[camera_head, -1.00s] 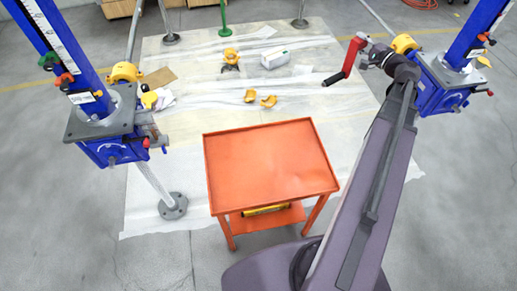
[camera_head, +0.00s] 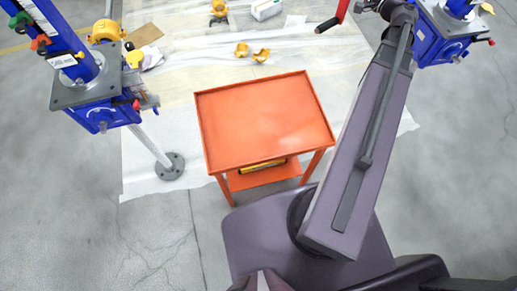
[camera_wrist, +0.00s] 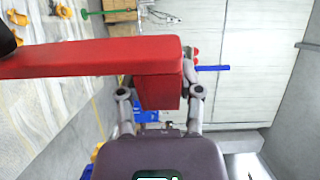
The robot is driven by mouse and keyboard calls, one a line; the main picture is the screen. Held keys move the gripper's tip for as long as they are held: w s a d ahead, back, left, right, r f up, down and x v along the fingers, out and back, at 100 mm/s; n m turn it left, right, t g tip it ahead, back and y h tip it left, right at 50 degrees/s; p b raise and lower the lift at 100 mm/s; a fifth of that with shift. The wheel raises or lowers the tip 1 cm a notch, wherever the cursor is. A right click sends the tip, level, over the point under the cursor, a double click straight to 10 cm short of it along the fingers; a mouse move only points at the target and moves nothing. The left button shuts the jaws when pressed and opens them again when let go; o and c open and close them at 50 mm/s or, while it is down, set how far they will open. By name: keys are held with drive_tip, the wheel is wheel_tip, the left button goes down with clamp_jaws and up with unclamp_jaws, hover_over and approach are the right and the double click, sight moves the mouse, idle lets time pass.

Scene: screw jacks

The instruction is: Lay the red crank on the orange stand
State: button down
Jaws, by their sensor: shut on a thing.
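The red crank (camera_wrist: 90,58) fills the upper left of the wrist view, with its red hub block between the fingers. My gripper (camera_wrist: 160,98) is shut on that block. In the head view the red crank (camera_head: 343,10) shows only partly at the top edge, with its black handle (camera_head: 326,25) pointing left. My gripper is cut off by the top edge there. The orange stand (camera_head: 264,120) is a small table with a raised rim and an empty top. The crank is beyond the stand and to its right, apart from it.
A blue screw jack (camera_head: 98,92) stands left of the stand, and another (camera_head: 432,38) stands at the upper right beside my arm. Yellow clamp pieces (camera_head: 261,55) and a white box (camera_head: 266,9) lie on the floor sheet. A yellow item (camera_head: 262,166) lies on the stand's lower shelf.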

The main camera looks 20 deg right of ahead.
wheel_tip(320, 180, down, 19)
drive_tip(key=b, duration=1.8)
drive_tip(key=shift+b, duration=0.35)
drive_tip(key=shift+a, duration=0.15)
